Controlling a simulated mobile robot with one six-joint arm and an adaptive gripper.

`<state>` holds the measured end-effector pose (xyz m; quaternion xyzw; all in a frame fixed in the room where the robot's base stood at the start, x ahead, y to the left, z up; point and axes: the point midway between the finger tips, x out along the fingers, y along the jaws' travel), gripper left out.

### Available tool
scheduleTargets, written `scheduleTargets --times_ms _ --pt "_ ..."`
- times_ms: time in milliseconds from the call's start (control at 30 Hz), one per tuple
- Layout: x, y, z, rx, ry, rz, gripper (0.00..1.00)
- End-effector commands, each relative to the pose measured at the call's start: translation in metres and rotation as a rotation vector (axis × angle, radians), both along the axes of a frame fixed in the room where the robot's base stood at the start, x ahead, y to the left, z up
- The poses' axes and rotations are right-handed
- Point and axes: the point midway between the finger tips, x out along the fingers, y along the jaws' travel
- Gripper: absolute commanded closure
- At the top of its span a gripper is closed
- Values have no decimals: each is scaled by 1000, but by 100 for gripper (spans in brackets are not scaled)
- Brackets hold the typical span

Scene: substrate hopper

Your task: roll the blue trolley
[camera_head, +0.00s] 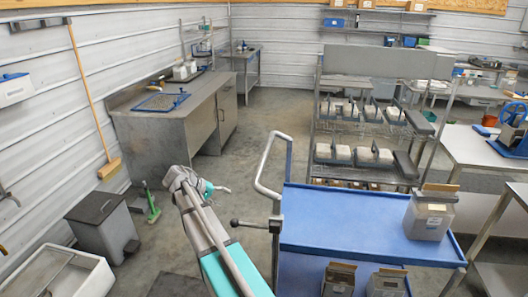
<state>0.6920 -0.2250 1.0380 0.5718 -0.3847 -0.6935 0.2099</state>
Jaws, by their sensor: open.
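The blue trolley (345,222) stands at the lower right, with a blue upper shelf and a lower shelf. Its pale bent push handle (263,170) rises at its left end. A rod with a dark round knob (235,223) sticks out to the left below the handle. My gripper (224,189) is at the end of my grey and teal arm, left of the handle and apart from it. It is small and partly hidden by the wrist; it is open and I see nothing in it.
A grey box (428,214) stands on the trolley's upper shelf; two more are below. A wire rack (365,142) stands behind the trolley, steel tables (478,150) at right. A bin (102,226) and grey counter (165,115) are left. Floor (262,112) between counter and rack is clear.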

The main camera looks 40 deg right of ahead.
Motion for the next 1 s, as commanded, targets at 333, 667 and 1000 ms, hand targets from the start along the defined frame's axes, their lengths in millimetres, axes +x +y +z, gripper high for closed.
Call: scheduleTargets --times_ms 333,667,1000 --pt "67 -80 93 -403 62 -140 29" --pt "77 -96 117 -516 77 -180 29" --pt "76 -97 116 -514 77 -180 29"
